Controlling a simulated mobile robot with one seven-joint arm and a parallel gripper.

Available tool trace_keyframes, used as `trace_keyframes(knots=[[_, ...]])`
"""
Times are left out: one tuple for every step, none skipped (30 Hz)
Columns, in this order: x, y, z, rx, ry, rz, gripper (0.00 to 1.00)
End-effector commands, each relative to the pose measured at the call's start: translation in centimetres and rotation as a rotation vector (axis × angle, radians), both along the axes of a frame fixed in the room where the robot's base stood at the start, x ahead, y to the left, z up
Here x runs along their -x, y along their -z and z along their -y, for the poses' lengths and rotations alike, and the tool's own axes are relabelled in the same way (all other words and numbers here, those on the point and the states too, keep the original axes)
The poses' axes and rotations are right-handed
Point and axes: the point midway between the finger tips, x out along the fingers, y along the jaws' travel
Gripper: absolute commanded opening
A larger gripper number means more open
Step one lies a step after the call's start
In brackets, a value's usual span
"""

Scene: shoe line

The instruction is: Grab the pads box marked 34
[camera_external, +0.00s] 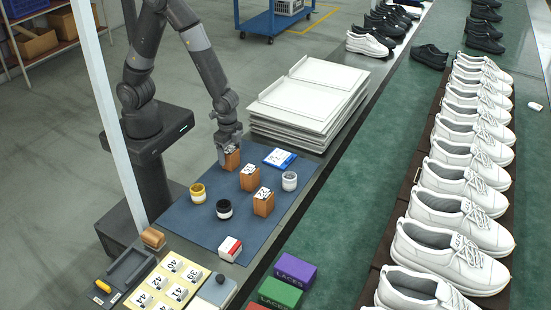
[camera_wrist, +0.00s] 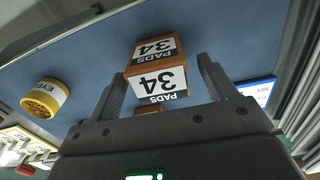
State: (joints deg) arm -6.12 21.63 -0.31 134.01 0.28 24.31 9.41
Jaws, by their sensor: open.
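The pads box marked 34 (camera_wrist: 157,82) is a brown box with white labels reading PADS 34, upside down in the wrist view. In the external view the same box (camera_external: 231,161) stands on the blue mat (camera_external: 215,225), its upper part partly hidden by my gripper (camera_external: 230,143). In the wrist view my gripper (camera_wrist: 163,75) is open, one finger on each side of the box. A gap shows on both sides, so I see no contact. Two similar brown boxes stand close by, one (camera_external: 250,179) to the right and another (camera_external: 263,204) nearer the camera.
A yellow-lidded jar (camera_external: 198,193), a black jar (camera_external: 224,209) and a white jar (camera_external: 289,181) stand around the boxes. A blue-and-white packet (camera_external: 280,158) lies behind. Stacked white trays (camera_external: 308,95) rise at the mat's far side. The mat's near part is mostly clear.

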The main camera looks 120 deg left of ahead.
Motion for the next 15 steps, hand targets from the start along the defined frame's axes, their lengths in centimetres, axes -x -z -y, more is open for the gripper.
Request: trace_keyframes(knots=[[0.3, 0.9, 0.0, 0.001, 0.000, -0.006, 0.77], [0.4, 1.3, 0.0, 0.001, 0.000, -0.006, 0.77], [0.4, 1.8, 0.0, 0.001, 0.000, -0.005, 0.77], [0.3, 2.1, 0.0, 0.001, 0.000, -0.004, 0.77], [0.3, 2.4, 0.0, 0.001, 0.000, -0.003, 0.77], [0.3, 2.7, 0.0, 0.001, 0.000, -0.004, 0.77], [0.3, 2.9, 0.0, 0.001, 0.000, -0.003, 0.77], [0.3, 3.1, 0.0, 0.000, 0.000, -0.002, 0.77], [0.3, 3.2, 0.0, 0.000, 0.000, -0.001, 0.77], [0.3, 3.2, 0.0, 0.000, 0.000, -0.001, 0.77], [0.3, 3.3, 0.0, 0.000, 0.000, -0.001, 0.77], [0.3, 3.3, 0.0, 0.000, 0.000, 0.000, 0.77], [0.3, 3.3, 0.0, 0.000, 0.000, 0.000, 0.77], [0.3, 3.3, 0.0, 0.000, 0.000, 0.000, 0.77], [0.3, 3.3, 0.0, 0.000, 0.000, 0.000, 0.77]])
